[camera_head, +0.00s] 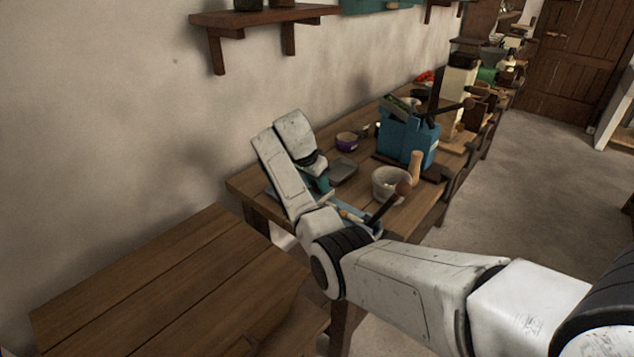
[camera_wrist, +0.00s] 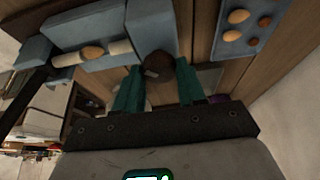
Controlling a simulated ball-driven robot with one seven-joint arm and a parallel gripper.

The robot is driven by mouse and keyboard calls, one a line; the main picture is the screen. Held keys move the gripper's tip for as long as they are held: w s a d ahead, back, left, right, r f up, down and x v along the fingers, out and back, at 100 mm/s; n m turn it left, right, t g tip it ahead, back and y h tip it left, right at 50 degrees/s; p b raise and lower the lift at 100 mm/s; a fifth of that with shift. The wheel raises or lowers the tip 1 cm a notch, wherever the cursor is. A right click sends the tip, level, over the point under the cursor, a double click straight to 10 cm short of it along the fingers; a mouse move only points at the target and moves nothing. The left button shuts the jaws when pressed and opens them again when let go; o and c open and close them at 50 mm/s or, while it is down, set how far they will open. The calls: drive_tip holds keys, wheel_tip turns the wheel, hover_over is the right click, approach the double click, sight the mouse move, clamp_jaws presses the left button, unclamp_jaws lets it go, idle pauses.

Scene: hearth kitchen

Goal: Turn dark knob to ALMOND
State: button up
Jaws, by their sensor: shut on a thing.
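The dark knob (camera_wrist: 160,66) is round and brown, with a small pale mark on its near side, in the wrist view. It sits beside a blue-grey block of the device (camera_wrist: 150,22). My gripper (camera_wrist: 160,78) has its two teal fingers around the knob, shut on it. In the head view my gripper (camera_head: 322,184) reaches down at the near end of the long bench, and my arm hides the knob. A blue-grey panel (camera_wrist: 221,44) with several tan, nut-like pieces lies right of the knob. No ALMOND lettering is readable.
A dark lever (camera_head: 383,208) with a brown ball end rises close to my wrist. A pale bowl (camera_head: 387,190), a grey tray (camera_head: 343,174), a purple pot (camera_head: 347,140) and a blue box (camera_head: 405,140) stand farther along the bench. The nearer wooden table (camera_head: 170,290) is bare.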

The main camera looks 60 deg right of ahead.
drive_tip(key=o, duration=1)
drive_tip(key=shift+r, duration=0.15)
drive_tip(key=v, duration=1)
drive_tip(key=shift+a+r+b, duration=0.2)
drive_tip(key=shift+r+b, duration=0.05)
drive_tip(key=shift+b, duration=0.15)
